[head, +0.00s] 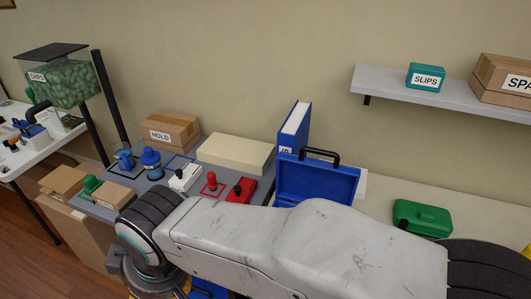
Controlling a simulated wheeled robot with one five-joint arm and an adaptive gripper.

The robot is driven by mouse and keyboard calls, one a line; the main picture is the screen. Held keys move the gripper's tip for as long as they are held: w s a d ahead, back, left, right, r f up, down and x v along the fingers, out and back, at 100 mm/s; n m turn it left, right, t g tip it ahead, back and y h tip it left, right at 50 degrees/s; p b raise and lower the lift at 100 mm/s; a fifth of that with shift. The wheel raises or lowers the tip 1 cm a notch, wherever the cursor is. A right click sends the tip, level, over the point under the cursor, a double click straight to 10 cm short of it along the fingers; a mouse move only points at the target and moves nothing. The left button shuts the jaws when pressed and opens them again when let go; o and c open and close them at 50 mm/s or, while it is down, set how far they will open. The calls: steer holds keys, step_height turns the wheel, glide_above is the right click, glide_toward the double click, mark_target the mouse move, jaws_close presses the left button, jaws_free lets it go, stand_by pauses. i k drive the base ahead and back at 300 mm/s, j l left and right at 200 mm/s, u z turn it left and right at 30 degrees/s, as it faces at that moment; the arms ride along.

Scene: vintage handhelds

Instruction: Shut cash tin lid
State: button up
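The blue cash tin's lid (318,184) stands raised near the middle of the head view, in front of the back wall. A black handle sits on its upper edge. My arm crosses in front and hides the lower part of the tin, so its body and contents are not visible. My arm runs from the lower right to the left, then bends down at a dark joint. My gripper is not in view.
A blue binder (295,130) stands just behind the lid. A green case (422,218) lies to the right. A shelf (380,82) overhangs at right.

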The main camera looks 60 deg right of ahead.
mark_target(300, 178)
steer(key=z, duration=2.6)
